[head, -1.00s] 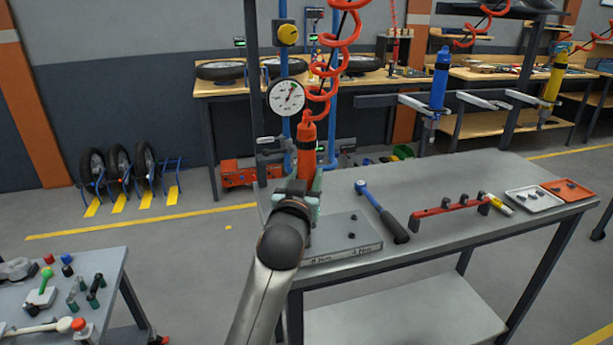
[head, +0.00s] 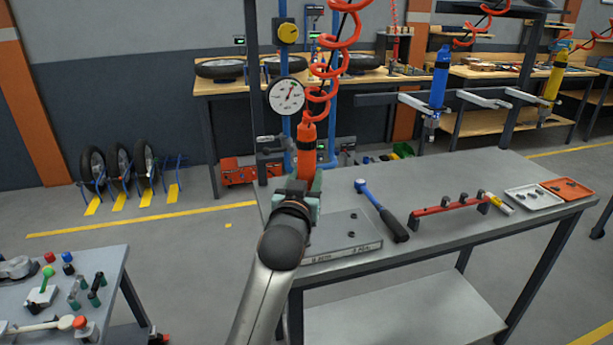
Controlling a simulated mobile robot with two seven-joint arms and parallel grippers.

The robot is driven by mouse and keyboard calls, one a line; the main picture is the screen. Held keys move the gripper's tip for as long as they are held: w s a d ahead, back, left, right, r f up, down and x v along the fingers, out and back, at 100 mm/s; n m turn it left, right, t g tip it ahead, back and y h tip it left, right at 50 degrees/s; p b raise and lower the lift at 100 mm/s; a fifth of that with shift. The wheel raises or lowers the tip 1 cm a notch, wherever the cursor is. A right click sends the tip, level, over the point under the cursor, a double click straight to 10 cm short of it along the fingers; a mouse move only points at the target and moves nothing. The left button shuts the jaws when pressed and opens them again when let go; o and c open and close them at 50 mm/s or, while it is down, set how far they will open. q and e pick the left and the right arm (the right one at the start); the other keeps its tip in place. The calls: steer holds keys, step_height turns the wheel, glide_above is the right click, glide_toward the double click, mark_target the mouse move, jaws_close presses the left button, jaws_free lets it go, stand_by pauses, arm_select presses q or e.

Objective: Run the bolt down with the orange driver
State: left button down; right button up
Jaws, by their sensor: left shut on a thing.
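The orange driver (head: 306,148) hangs upright from a red coiled hose (head: 334,70) at the back left of the grey bench (head: 455,195). My left gripper (head: 302,185) is shut on the lower part of the orange driver. My wrist and arm cover the driver's lower end, so I cannot see its tip or what is under it. A grey plate (head: 345,238) with printed labels lies on the bench below, with small dark bolt heads (head: 353,216) on its right part. My right gripper is not in view.
A gauge (head: 287,97) hangs behind the driver. Blue (head: 438,80) and yellow (head: 556,78) drivers hang further right.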

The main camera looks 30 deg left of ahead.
arm_select(q)
steer(key=shift+f+b, duration=0.5)
steer(key=shift+f, duration=0.55)
stand_by(0.7)
stand_by(0.4)
steer(key=shift+f+p, duration=0.65)
steer(key=shift+p, duration=0.05)
stand_by(1.2)
stand_by(0.4)
steer(key=shift+d+r+p, duration=0.1)
steer(key=shift+r+p, duration=0.15)
steer(key=shift+p, duration=0.45)
stand_by(0.5)
